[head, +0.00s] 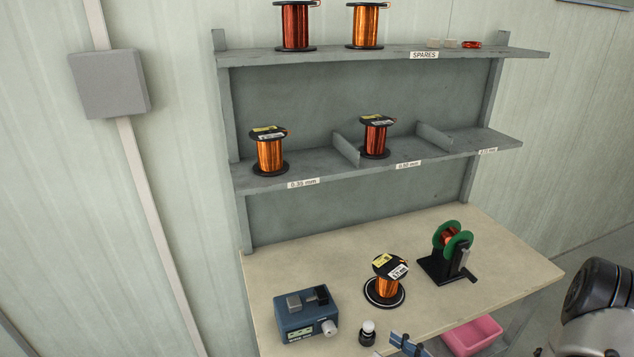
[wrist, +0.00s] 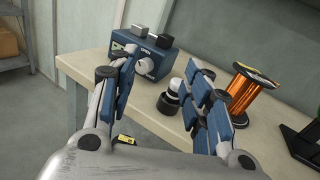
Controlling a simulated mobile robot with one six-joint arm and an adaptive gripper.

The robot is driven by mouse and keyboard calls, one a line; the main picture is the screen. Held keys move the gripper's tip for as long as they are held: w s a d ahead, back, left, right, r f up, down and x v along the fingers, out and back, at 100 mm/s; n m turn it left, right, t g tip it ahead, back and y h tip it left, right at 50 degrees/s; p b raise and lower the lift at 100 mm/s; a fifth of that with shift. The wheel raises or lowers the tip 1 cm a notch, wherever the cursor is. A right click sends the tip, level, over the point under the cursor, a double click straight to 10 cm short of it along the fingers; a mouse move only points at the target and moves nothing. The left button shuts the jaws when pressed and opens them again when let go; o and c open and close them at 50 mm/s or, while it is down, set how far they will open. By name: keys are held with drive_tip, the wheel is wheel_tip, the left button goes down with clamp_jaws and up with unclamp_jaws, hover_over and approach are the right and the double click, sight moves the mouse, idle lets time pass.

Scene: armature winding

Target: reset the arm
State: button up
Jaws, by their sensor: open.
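My gripper (wrist: 160,95) is open and empty in the wrist view, its blue-padded fingers spread at the front edge of the workbench. In the head view the tip of my gripper (head: 408,345) shows at the bottom edge, and part of my arm shows at the lower right. A copper wire spool (head: 387,283) stands upright on a ringed spot on the bench. It also shows right of my fingers in the wrist view (wrist: 242,92). A small black-and-white knobbed item (head: 367,332) stands between the spool and a blue device (head: 307,314); it is partly hidden behind my right finger in the wrist view.
The workbench (head: 290,265) also bears a black winder with green flanges (head: 450,252). Shelves (head: 340,170) behind hold two spools on the middle level and two on top. A pink bin (head: 472,335) sits below the bench. The bench's back left is clear.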

drive_tip(key=s+a+r+n+g, duration=1.2)
drive_tip(key=n+g, duration=0.2)
drive_tip(key=n, duration=0.2)
drive_tip(key=s+d+r+n+t+h, duration=0.5)
drive_tip(key=d+r+n+h, duration=0.3)
drive_tip(key=h, duration=0.4)
drive_tip(key=shift+s+d+r+n+t+h, duration=0.3)
drive_tip(key=shift+s+d+r+n+t, duration=0.15)
drive_tip(key=shift+n, duration=0.55)
